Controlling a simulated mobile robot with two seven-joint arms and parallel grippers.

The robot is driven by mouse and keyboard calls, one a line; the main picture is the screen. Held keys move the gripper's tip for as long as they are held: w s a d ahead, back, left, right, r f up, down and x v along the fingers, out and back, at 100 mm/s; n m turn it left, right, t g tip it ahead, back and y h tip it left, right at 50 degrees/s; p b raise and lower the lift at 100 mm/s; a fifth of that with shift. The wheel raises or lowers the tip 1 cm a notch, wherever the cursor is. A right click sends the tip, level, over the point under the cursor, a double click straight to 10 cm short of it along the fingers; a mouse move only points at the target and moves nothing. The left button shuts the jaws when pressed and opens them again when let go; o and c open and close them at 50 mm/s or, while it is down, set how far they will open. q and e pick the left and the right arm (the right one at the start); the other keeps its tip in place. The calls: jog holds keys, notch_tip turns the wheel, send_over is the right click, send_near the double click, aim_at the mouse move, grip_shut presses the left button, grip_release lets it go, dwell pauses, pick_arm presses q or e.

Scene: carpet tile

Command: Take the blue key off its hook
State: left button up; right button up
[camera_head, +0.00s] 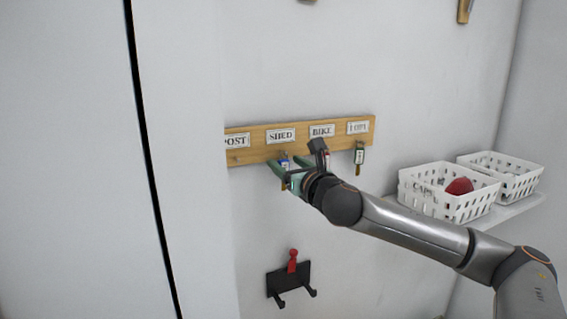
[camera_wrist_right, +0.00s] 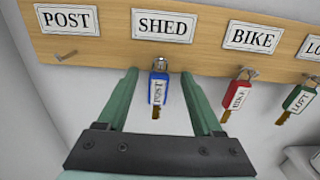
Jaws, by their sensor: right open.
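The blue key (camera_wrist_right: 158,88) hangs from the hook under the SHED label on the wooden key rack (camera_wrist_right: 110,48); its tag reads POST. It also shows small in the head view (camera_head: 284,162). My right gripper (camera_wrist_right: 160,78) is open, with its green fingers on either side of the blue key. In the head view the right gripper (camera_head: 283,172) reaches to the rack, and the key is partly hidden by it. My left gripper is not in view.
A red key (camera_wrist_right: 238,97) hangs under BIKE and a green key (camera_wrist_right: 299,98) under LOFT. The POST hook (camera_wrist_right: 65,55) is empty. White baskets (camera_head: 448,205) stand on a shelf at right. A black hook plate (camera_head: 288,279) with a red item hangs below.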

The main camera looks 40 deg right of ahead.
jog(key=shift+w, duration=0.25)
grip_shut()
dwell(0.5)
